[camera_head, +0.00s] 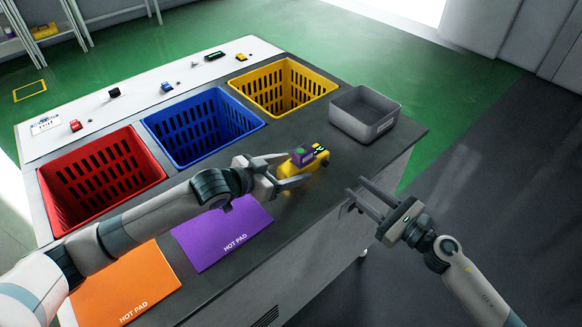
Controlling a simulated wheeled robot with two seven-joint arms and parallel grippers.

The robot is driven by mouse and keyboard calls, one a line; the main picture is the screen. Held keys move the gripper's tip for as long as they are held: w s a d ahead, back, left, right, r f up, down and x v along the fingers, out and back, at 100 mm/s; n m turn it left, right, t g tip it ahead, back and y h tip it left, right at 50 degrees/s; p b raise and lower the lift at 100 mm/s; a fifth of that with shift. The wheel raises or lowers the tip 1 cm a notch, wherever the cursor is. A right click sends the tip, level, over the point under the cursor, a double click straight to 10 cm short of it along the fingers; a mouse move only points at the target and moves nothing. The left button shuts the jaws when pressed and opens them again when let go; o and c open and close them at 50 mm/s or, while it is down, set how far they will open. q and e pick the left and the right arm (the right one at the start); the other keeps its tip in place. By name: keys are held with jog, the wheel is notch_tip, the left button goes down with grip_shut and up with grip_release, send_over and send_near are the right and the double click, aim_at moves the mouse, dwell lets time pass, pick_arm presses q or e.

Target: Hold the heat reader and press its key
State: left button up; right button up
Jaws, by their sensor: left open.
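The heat reader (318,161) appears to be the yellow device with a purple and green block and a small dark part on top. It sits on the dark bench top near its right front edge. My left gripper (297,170) reaches it from the left, open, with its fingers next to the yellow body; whether they touch it I cannot tell. The reader's key is too small to make out. My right gripper (356,188) is open and empty, in front of the bench edge, to the right of the reader and apart from it.
Red (62,202), blue (203,157) and yellow (283,110) baskets are set along the bench. A grey bin (355,129) stands behind the reader. Purple (222,238) and orange (125,285) hot pads lie at the front, partly under my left arm. Small devices line the white back strip.

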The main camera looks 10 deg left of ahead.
pick_arm(q)
jog(key=shift+w+d, duration=0.1)
jog(key=shift+w, duration=0.05)
jog(key=c, duration=1.2)
jog(key=shift+c, duration=0.2)
pick_arm(e)
grip_shut()
dwell(0.6)
